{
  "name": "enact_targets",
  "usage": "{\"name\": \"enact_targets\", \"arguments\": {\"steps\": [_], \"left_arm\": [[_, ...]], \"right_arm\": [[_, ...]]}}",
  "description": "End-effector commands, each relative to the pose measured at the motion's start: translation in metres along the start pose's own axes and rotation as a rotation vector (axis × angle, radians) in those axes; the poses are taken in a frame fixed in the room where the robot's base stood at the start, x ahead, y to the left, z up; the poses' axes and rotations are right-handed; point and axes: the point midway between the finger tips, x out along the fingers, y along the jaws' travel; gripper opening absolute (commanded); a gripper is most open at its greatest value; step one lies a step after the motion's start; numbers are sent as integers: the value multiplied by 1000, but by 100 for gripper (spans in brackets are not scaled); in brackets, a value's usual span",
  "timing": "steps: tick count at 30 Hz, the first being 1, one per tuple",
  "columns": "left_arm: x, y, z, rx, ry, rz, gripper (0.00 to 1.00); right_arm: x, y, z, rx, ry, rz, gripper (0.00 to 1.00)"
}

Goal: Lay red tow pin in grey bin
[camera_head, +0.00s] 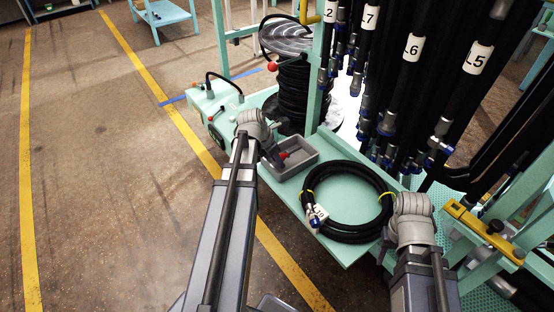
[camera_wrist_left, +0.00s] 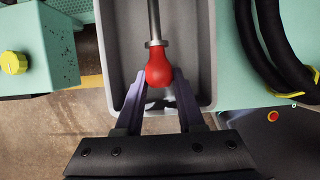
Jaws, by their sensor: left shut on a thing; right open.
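The red tow pin (camera_wrist_left: 159,68) has a red knob and a metal shaft, seen in the left wrist view; its red end also shows in the head view (camera_head: 283,155). My left gripper (camera_wrist_left: 160,82) is shut on the red knob, with the shaft pointing away from it over the grey bin. The grey bin (camera_head: 303,164) sits on the green bench, and its wall frames the pin in the left wrist view (camera_wrist_left: 203,60). Whether the pin touches the bin floor I cannot tell. My right gripper is at the lower right of the head view, its fingers hidden behind its wrist (camera_head: 413,208).
A coiled black hose (camera_head: 340,232) with yellow ties lies on the bench right of the bin. Labelled hoses (camera_head: 411,60) hang behind it. A green machine box (camera_head: 212,98) stands left of the bin. A yellow-handled tool (camera_head: 485,232) is at the right.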

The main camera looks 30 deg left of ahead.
Motion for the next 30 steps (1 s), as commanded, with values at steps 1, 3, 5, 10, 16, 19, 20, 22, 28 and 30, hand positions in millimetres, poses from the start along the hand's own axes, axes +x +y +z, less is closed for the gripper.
{"name": "enact_targets", "arguments": {"steps": [1,3,5,10,16,19,20,22,28,30], "left_arm": [[0,0,0,0,0,0,0],[0,0,0,0,0,0,0],[0,0,0,0,0,0,0],[0,0,0,0,0,0,49],[0,0,0,0,0,0,71],[0,0,0,0,0,0,73],[0,0,0,0,0,0,73],[0,0,0,0,0,0,73],[-4,0,0,0,0,0,73],[-9,0,1,-1,0,0,73]], "right_arm": [[1,0,0,0,0,0,50],[0,0,0,0,0,0,50],[0,0,0,0,0,0,50],[0,0,0,0,0,0,50],[0,0,0,0,0,0,50],[0,0,0,0,0,0,50],[0,0,0,0,0,0,50],[0,0,0,0,0,0,50],[-4,0,0,0,0,0,50],[-8,1,0,0,0,-1,50]]}}
